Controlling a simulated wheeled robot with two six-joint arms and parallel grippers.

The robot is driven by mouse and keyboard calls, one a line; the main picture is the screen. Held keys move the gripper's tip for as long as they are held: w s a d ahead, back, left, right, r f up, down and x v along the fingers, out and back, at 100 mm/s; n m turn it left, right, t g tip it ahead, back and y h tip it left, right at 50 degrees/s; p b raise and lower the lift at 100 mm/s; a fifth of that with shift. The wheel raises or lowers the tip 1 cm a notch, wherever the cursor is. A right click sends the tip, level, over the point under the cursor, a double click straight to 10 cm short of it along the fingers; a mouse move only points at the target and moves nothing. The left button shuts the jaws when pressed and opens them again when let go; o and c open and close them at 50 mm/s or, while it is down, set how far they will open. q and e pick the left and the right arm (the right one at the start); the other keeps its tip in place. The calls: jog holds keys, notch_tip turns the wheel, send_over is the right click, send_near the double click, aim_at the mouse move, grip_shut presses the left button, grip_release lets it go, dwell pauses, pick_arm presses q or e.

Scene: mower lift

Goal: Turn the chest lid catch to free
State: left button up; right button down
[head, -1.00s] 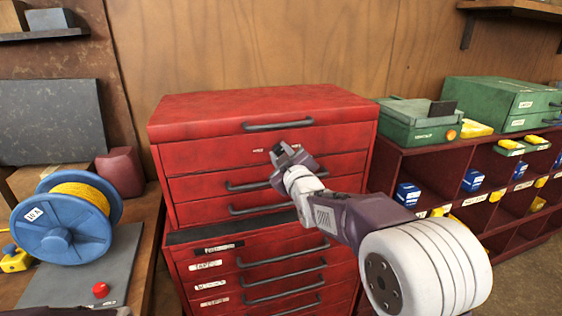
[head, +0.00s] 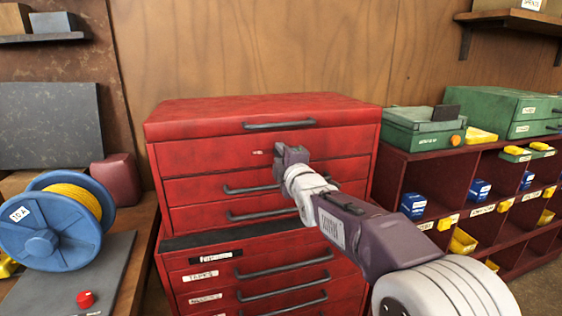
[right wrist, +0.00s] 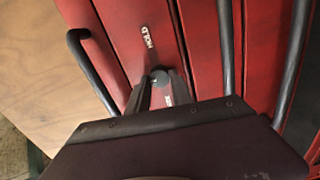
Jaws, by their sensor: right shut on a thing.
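The red tool chest (head: 215,156) stands against the wooden wall with its lid (head: 205,122) down. My right gripper (head: 283,156) is at the chest's front face, just below the lid, and hides the catch in the head view. In the right wrist view, the small dark catch (right wrist: 160,77) sits between the tips of my right gripper (right wrist: 160,88), which is shut on it. A white label reading HOLD (right wrist: 147,37) lies beside the catch. Another white label is partly hidden by a finger. The catch's exact angle is hard to tell. My left gripper is out of view.
Grey bar handles (head: 279,124) stick out of the lid and drawers around the gripper. A blue spool (head: 48,228) stands on the bench at left. Green cases (head: 430,130) sit on the red pigeonhole shelf (head: 405,170) at right.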

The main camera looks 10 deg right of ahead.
jog(key=shift+n, duration=0.5)
jog(key=c, duration=1.1)
grip_release()
jog(key=s+b, duration=0.1)
jog(key=s, duration=0.8)
jog(key=shift+d, duration=0.15)
